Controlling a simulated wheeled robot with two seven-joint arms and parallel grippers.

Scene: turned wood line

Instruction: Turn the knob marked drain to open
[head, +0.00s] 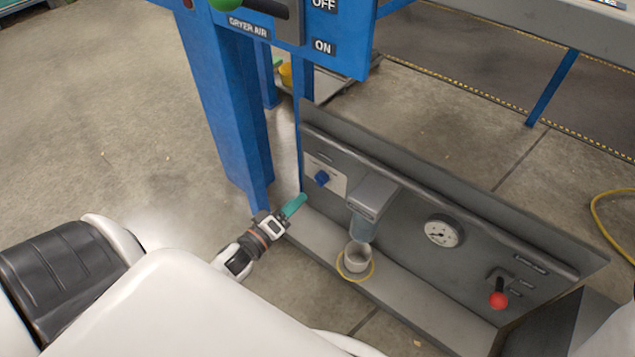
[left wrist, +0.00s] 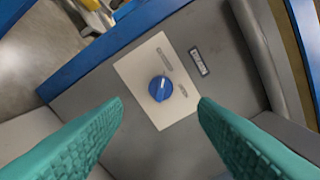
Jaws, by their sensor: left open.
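A blue knob (head: 321,178) sits on a pale plate (head: 333,186) at the left end of the grey panel in the head view. In the left wrist view the knob (left wrist: 160,88) shows face on, with a light pointer line on it; the labels on its plate (left wrist: 139,65) are too small to read. My left gripper (head: 301,199) has teal fingers and points at the knob from the left, a little short of it. In the left wrist view its fingers (left wrist: 160,108) are spread on either side, with nothing between them. My right gripper is not in view.
A grey filter bowl unit (head: 372,197) is right of the knob, above a white cup (head: 357,256) on the ledge. A gauge (head: 444,231) and a red-tipped lever (head: 498,299) are farther right. A blue post (head: 232,110) stands left of the panel.

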